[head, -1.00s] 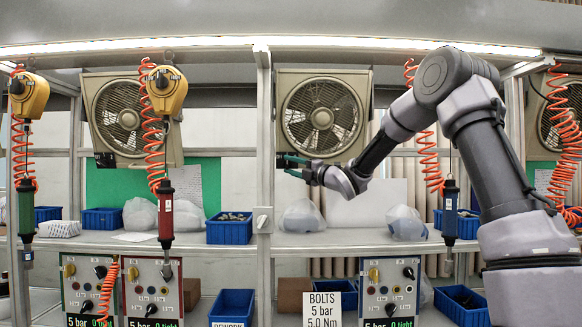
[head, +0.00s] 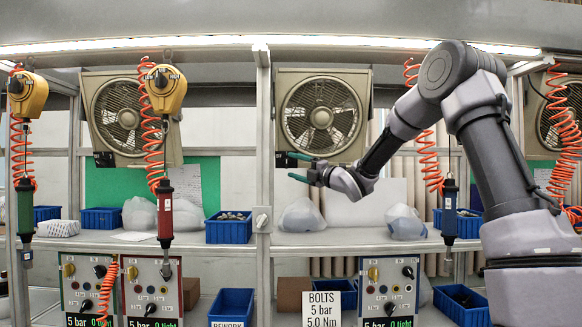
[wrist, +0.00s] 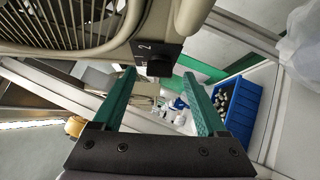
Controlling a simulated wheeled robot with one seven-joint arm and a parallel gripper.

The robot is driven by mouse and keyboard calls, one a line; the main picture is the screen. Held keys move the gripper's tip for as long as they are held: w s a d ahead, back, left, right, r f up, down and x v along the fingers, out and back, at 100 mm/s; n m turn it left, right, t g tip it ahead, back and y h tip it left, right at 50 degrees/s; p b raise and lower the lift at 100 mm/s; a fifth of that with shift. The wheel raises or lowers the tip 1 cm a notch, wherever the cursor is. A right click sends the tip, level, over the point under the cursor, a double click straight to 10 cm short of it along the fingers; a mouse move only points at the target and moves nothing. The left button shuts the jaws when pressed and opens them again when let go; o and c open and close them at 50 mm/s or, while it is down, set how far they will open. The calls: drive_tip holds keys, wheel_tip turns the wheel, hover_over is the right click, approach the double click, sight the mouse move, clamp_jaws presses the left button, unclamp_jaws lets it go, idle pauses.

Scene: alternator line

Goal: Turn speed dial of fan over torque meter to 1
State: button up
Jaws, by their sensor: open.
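The middle fan (head: 322,113), beige with a round grille, is mounted high on the rack. Its housing (wrist: 110,48) fills the upper left of the wrist view. The black speed dial (wrist: 158,67) sits on a dark plate marked with a 2, at the fan's lower corner; its exact setting is unclear. My gripper (head: 293,167) is at the fan's lower left in the head view. In the wrist view my gripper (wrist: 160,74) has its green fingers wide apart, with the dial between their tips in the picture. Nothing is held; contact cannot be told.
Other fans hang left (head: 125,117) and right (head: 566,118). A metal post (head: 264,150) stands just left of my gripper. The shelf below holds a blue bin (head: 229,228) and clear bags (head: 301,216). Meter boxes (head: 390,288) stand lower down.

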drive_tip(key=v, duration=0.8)
drive_tip(key=shift+s+d, duration=0.2)
drive_tip(key=shift+d, duration=0.1)
drive_tip(key=s+d+m+h, duration=1.3)
drive_tip(key=d+m+h, duration=0.25)
drive_tip(key=m, duration=0.75)
drive_tip(key=s+f+m+g, duration=0.2)
drive_tip(key=s+m, duration=0.2)
drive_tip(key=s, duration=0.3)
drive_tip(key=s+f+m+g+y, duration=0.1)
drive_tip(key=s+f+m+g, duration=0.1)
drive_tip(key=s, duration=0.6)
drive_tip(key=s+f+m+g+y, duration=0.1)
drive_tip(key=s+f+m+g, duration=0.1)
drive_tip(key=s+f+m, duration=0.2)
drive_tip(key=s+m, duration=0.1)
drive_tip(key=s, duration=0.2)
drive_tip(key=shift+s+a+m+g, duration=0.2)
drive_tip(key=shift+s+m+g, duration=0.05)
drive_tip(key=shift+m+g, duration=0.15)
drive_tip(key=shift+f, duration=0.1)
